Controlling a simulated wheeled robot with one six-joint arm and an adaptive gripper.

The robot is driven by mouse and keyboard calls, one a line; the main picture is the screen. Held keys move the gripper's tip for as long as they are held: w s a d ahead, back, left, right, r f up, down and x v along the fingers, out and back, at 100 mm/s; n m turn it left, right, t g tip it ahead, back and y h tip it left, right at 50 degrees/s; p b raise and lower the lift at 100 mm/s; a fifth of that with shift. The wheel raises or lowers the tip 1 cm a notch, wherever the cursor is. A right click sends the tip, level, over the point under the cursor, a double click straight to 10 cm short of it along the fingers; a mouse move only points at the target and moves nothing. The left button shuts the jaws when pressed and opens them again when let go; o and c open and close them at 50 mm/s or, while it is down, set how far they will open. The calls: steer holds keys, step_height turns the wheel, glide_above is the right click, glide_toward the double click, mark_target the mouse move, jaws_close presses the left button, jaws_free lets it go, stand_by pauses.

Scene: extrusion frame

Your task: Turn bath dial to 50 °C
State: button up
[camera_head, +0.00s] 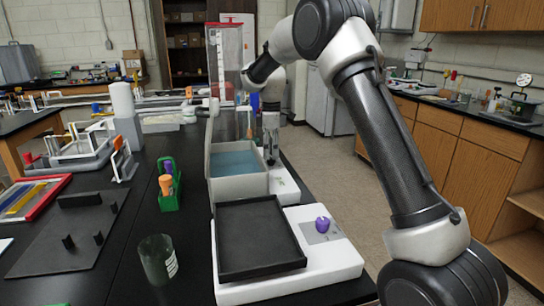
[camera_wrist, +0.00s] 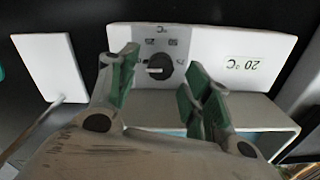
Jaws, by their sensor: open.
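The pointer lies roughly sideways, toward the picture's left. A label (camera_wrist: 252,65) beside it reads 20 °C, upside down. My gripper (camera_wrist: 162,62) is open, with its green-padded fingers on either side of the dial in the picture; I cannot tell whether they touch it.
A white device (camera_head: 335,262) with a black tray (camera_head: 255,240) and a purple knob (camera_head: 322,224) stands in front of the bath. A dark beaker (camera_head: 158,260) and a green rack (camera_head: 172,190) stand left. The aisle at right is clear.

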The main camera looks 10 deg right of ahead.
mark_target(271, 160)
steer(key=shift+f, duration=1.3)
steer(key=c, duration=1)
steer(key=shift+c, duration=0.2)
